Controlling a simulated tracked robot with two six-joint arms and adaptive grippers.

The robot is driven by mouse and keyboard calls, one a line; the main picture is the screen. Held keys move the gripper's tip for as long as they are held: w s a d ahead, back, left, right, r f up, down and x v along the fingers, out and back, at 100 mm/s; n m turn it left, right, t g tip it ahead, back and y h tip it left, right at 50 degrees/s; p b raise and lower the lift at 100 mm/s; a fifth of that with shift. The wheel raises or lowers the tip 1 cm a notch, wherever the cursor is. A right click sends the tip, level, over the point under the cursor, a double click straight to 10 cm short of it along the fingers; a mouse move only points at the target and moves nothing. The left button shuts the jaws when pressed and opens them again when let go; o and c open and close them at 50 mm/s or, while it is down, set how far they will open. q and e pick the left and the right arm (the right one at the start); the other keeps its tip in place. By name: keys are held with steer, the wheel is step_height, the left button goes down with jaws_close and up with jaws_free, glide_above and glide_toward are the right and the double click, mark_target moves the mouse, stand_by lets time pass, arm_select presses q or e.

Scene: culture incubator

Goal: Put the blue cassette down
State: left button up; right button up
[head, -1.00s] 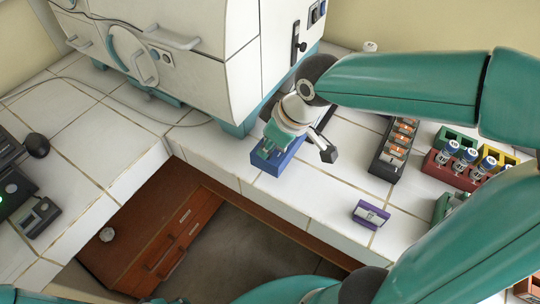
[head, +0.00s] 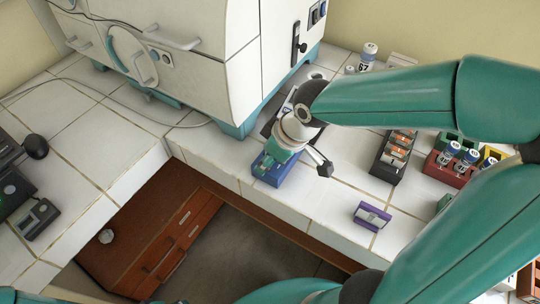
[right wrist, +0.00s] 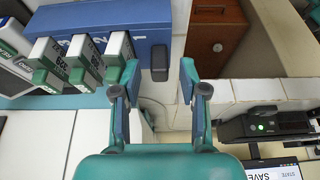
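The blue cassette (head: 284,176) is at the counter's front edge, beneath my right gripper (head: 272,160), and appears to rest on the tiles. The wrist and fingers hide part of it. In the right wrist view the blue cassette (right wrist: 110,17) is at the upper left, with several white-and-green labelled pieces in front of its blue side. There my right gripper (right wrist: 155,100) has its two fingers well apart, with nothing visible between them. The left finger is near the blue side; I cannot tell whether they touch. My left gripper is not in view.
A purple cassette (head: 372,217) stands to the right on the counter. Farther right are a dark rack with orange-and-white pieces (head: 395,155) and a red vial rack (head: 445,174). The white incubator (head: 215,50) stands behind left. A gap with a red-brown drawer cabinet (head: 155,245) lies in front.

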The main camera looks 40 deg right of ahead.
steer(key=shift+r, duration=0.1)
steer(key=p+v, duration=0.1)
steer(key=v, duration=1.1)
steer(key=shift+s, duration=0.2)
